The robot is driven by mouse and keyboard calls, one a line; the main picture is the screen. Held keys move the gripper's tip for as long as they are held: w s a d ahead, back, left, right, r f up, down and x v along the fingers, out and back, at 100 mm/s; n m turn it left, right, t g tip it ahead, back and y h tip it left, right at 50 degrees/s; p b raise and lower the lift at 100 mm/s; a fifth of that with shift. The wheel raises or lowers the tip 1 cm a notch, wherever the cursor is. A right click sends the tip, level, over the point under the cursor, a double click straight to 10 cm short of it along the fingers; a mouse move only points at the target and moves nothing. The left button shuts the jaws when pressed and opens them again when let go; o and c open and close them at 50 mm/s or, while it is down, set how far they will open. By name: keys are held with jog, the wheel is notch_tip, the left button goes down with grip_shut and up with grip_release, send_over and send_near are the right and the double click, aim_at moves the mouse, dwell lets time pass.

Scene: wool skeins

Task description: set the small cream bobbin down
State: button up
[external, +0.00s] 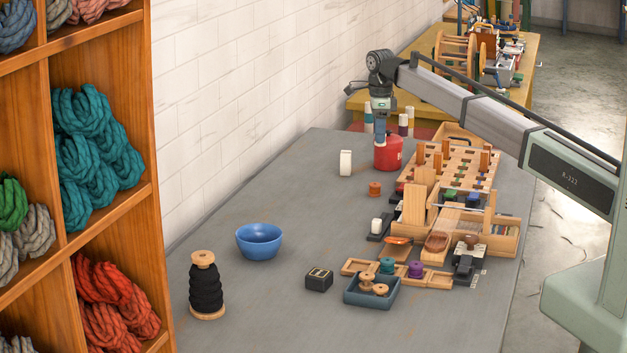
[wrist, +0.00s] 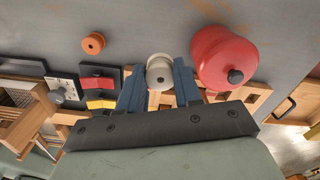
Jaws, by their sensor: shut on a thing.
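The small cream bobbin (wrist: 160,72) is between the two blue fingers of my gripper (wrist: 160,80) in the wrist view, its round end with a dark centre hole facing the camera. My gripper is shut on it. In the external view my gripper (external: 381,138) points down at the far part of the table, close to a red lidded pot (external: 388,154). I cannot make out the bobbin there. In the wrist view the red pot (wrist: 222,60) is just right of the bobbin. The gap between bobbin and table cannot be judged.
An orange bobbin (wrist: 94,43) lies left of my gripper in the wrist view. A wooden peg rack (external: 462,178) stands right of the pot, with boxes and trays nearer. A blue bowl (external: 259,241) and a black spool (external: 206,288) stand left. The table's middle is clear.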

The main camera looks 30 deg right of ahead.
jog(key=shift+f+m, duration=0.1)
jog(key=shift+m, duration=0.2)
jog(key=shift+f, duration=4.9)
jog(key=shift+f, duration=0.1)
jog(key=o, duration=1)
notch_tip(320, 180, up, 12)
jog(key=shift+r, duration=0.1)
